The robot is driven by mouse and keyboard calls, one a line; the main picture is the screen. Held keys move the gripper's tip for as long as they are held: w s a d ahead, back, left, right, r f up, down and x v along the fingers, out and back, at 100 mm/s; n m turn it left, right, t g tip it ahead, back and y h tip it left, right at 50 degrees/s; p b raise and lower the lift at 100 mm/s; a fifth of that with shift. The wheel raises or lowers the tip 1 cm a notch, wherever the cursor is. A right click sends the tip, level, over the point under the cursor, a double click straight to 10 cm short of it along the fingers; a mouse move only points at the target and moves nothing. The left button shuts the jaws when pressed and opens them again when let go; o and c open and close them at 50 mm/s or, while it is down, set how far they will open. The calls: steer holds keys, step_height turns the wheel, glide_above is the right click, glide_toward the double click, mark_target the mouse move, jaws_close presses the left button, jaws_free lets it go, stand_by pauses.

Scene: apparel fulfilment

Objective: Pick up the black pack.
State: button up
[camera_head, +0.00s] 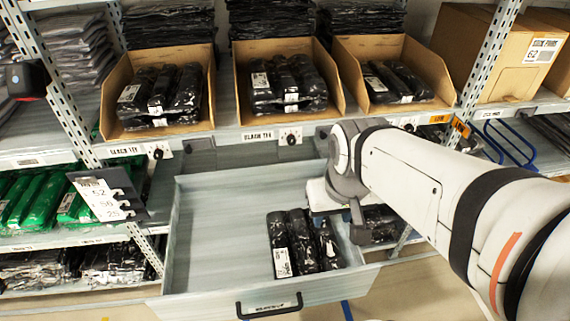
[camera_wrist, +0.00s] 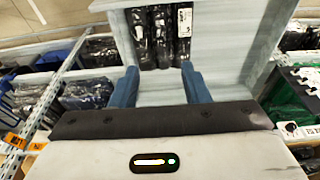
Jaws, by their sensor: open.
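Several black packs (camera_head: 305,240) in shiny wrap lie side by side in the open drawer (camera_head: 215,225), in its right part; one has a white label facing up. In the wrist view the black packs (camera_wrist: 160,35) lie beyond the fingertips, against the drawer's wall. My gripper (camera_wrist: 157,72) has its two blue fingers apart with nothing between them. It is above the drawer, short of the packs. In the head view my wrist hides the drawer's right back corner and the fingers are not clearly seen.
Cardboard bins (camera_head: 160,95) with black packs stand on the shelf above the drawer. Green packs (camera_head: 35,195) lie on the left shelf. A grey sign (camera_head: 105,195) juts out left of the drawer. The drawer's left part is empty. A large carton (camera_head: 495,50) sits at upper right.

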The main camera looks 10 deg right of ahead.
mark_target(304, 238)
steer(key=shift+o, duration=1)
steer(key=w+f+b, duration=0.4)
steer(key=w+f, duration=0.1)
steer(key=f, duration=0.3)
steer(key=w+f+b, duration=0.4)
steer(key=f+b, duration=0.1)
steer(key=f, duration=0.3)
steer(key=shift+w+d+f, duration=0.15)
steer(key=shift+w+d, duration=0.1)
steer(key=shift+w, duration=0.1)
steer(key=shift+t, duration=0.3)
steer(key=w+b+x, duration=0.1)
steer(key=b+x, duration=0.1)
steer(key=x, duration=0.5)
steer(key=w+b+x, duration=0.1)
steer(key=b+x, duration=0.2)
steer(key=x, duration=0.5)
steer(key=w+b+x, duration=0.1)
steer(key=b+x, duration=0.1)
steer(key=x, duration=0.5)
steer(key=shift+a+r+b, duration=0.15)
steer(key=shift+r+b, duration=0.05)
steer(key=shift+b, duration=0.15)
steer(key=c, duration=0.9)
steer(key=shift+o, duration=0.2)
